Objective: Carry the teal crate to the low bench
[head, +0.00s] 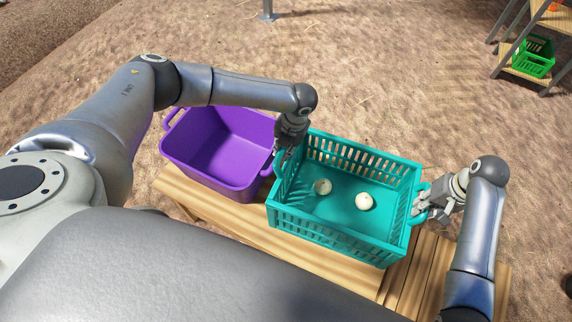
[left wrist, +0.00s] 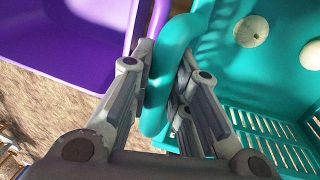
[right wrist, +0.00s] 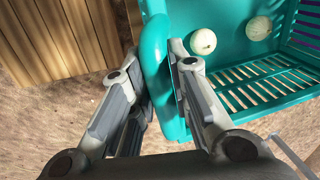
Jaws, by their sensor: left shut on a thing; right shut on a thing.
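An empty purple tub (head: 215,150) stands just left of the crate, close to my left gripper. The slatted wooden bench (head: 245,216) lies beneath. A shelf rack (head: 520,75) with a green crate (head: 534,58) stands at the far right. Open dirt ground lies beyond.

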